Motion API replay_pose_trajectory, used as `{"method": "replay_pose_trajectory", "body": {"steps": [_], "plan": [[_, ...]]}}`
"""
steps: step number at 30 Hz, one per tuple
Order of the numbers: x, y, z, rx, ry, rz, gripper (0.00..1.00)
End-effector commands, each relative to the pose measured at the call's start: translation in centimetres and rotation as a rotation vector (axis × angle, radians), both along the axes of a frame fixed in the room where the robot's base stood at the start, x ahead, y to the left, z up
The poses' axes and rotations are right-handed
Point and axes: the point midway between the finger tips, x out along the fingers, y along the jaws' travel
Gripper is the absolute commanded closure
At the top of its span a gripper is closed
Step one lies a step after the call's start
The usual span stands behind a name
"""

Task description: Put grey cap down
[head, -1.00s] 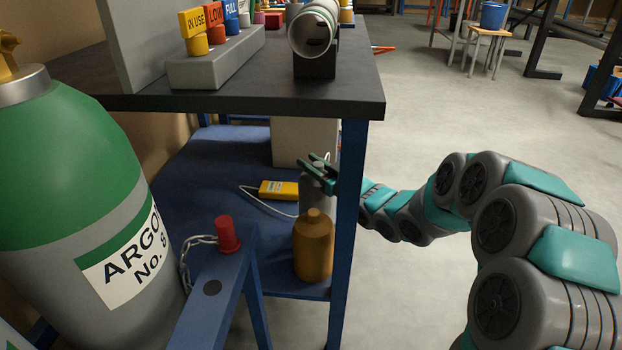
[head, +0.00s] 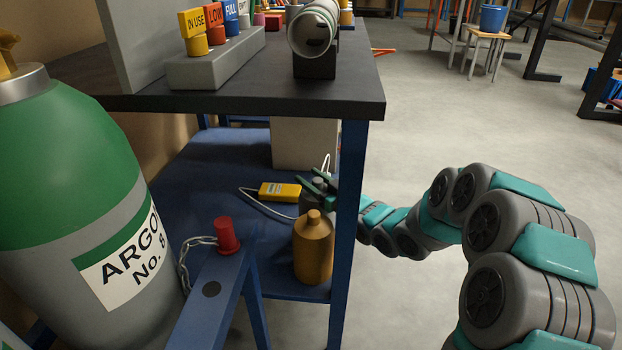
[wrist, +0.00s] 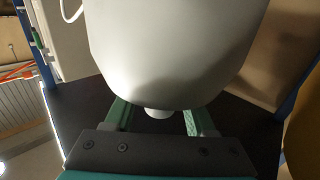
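The grey cap (head: 307,201) is at the lower blue shelf, behind the ochre cap (head: 313,250) and partly hidden by it. My gripper (head: 317,183) is at the grey cap's upper part, with its green fingers on either side. In the wrist view the pale grey cap (wrist: 175,45) fills the upper middle, its small knob showing between the fingers of my gripper (wrist: 158,118). The fingers seem to hold the cap; the contact itself is hidden. Whether its base touches the shelf is hidden behind the ochre cap.
The lower shelf (head: 205,185) carries a yellow meter (head: 280,190) with a white cable and a pale box (head: 300,143). A blue table leg (head: 348,220) stands close to my arm. A red cap (head: 227,236) and an argon cylinder (head: 70,180) are at left.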

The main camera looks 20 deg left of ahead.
Motion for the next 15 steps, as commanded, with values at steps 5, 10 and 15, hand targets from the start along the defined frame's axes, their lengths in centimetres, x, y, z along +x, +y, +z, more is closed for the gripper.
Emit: {"method": "replay_pose_trajectory", "body": {"steps": [5, 10, 15], "plan": [[0.0, 0.0, 0.0, 0.0, 0.0, 0.0, 0.35], [0.0, 0.0, 0.1, 0.0, 0.0, 0.0, 0.35], [-0.6, -1.0, 0.2, -0.001, 0.003, -0.001, 0.35]]}}
